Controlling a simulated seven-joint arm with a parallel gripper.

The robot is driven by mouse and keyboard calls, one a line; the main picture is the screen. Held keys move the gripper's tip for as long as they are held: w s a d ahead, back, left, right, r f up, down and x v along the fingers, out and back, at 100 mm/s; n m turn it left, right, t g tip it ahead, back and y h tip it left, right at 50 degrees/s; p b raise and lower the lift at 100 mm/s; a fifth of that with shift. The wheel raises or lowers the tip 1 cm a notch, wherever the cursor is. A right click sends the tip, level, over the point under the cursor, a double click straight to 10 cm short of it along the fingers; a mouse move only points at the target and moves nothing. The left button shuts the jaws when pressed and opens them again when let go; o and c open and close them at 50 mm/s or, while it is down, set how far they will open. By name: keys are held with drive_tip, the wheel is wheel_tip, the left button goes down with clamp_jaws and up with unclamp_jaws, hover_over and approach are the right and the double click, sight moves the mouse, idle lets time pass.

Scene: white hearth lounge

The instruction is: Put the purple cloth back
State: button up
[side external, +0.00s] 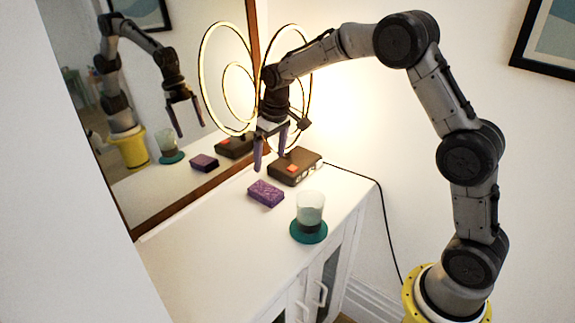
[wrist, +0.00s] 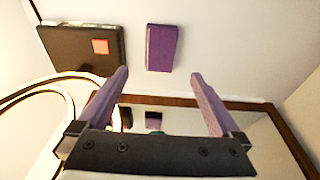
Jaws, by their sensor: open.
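The purple cloth (side external: 265,193) lies on the white cabinet top as a small folded block, in front of the dark box. In the wrist view the purple cloth (wrist: 161,48) lies beyond my fingertips, roughly centred between them, apart from them. My gripper (side external: 269,161) has purple fingers and hangs above the cabinet top, behind the cloth toward the mirror and lamp. It is open and empty. In the wrist view my gripper (wrist: 159,75) shows its two fingers spread wide.
A dark box (side external: 296,166) with an orange square stands close to the cloth. A glass (side external: 310,211) stands on a teal coaster (side external: 309,236) nearby. A mirror (side external: 172,190) and ring lamp (side external: 222,40) are behind. The cabinet top (side external: 200,265) is clear at front left.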

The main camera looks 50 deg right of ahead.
drive_tip(key=s+a+r+t, duration=0.2)
drive_tip(key=s+a+r, duration=0.1)
drive_tip(key=s+r, duration=1)
drive_tip(key=s+a+f+t, duration=0.1)
drive_tip(key=s+f, duration=0.1)
drive_tip(key=s, duration=1.8)
drive_tip(key=shift+s+a+t, duration=0.25)
drive_tip(key=shift+t, duration=0.15)
